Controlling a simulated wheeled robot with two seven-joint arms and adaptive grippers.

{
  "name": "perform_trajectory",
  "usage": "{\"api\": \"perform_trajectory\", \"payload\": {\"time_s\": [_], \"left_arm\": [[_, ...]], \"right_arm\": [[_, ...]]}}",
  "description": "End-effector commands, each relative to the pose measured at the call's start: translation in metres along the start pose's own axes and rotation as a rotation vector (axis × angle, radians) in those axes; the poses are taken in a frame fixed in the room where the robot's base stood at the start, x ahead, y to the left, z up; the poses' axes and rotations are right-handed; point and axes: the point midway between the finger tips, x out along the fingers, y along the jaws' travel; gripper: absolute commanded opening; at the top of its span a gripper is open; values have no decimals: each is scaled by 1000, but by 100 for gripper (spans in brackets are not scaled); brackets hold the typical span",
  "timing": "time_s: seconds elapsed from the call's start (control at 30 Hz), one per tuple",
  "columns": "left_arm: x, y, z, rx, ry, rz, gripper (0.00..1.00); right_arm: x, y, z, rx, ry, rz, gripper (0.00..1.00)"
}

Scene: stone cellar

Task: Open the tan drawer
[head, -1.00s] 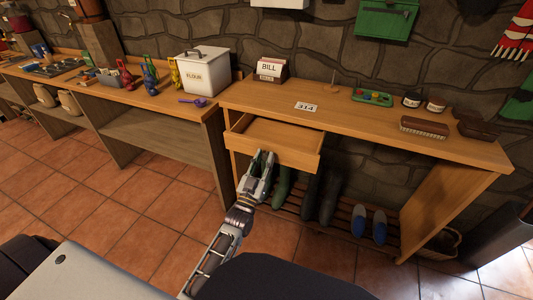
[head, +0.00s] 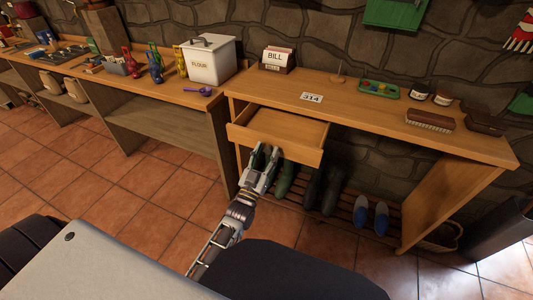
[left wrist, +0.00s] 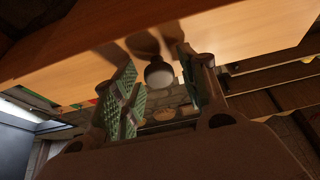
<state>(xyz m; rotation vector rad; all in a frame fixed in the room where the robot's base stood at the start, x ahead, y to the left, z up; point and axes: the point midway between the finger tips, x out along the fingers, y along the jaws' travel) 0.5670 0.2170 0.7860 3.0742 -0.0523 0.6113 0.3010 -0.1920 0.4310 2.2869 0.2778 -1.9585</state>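The tan drawer (head: 285,127) is pulled out from under the left end of the wooden table's top, and its inside looks empty. My left gripper (head: 265,152) is at the lower edge of the drawer front, with its fingers pointing up towards it. In the left wrist view the two green-padded fingers (left wrist: 165,90) stand apart. A round pale-ended knob (left wrist: 160,73) shows between them, with gaps at the sides, beneath the wooden drawer front (left wrist: 85,75). In the head view the knob is hidden by the gripper. My right gripper is in neither view.
The table (head: 390,115) carries a bill box (head: 277,60), a 314 plate (head: 312,98), jars and brushes. Boots (head: 312,187) and blue shoes (head: 371,215) stand on a slatted rack below, right of my gripper. A lower bench (head: 150,100) stands left; tiled floor in front is clear.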

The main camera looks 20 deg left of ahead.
Motion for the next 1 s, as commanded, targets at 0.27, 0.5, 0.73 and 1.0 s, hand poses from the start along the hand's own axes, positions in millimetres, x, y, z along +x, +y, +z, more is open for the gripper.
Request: {"api": "perform_trajectory", "payload": {"time_s": [0.27, 0.5, 0.73, 1.0], "left_arm": [[0, 0, 0, 0, 0, 0, 48], [-5, 0, 0, 0, -1, 0, 48], [-21, 0, 1, 0, -2, 0, 48], [-49, 0, 1, 0, -3, 0, 48]], "right_arm": [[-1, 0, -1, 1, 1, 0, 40], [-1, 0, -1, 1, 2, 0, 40], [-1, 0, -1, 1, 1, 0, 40], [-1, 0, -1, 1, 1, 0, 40]]}}
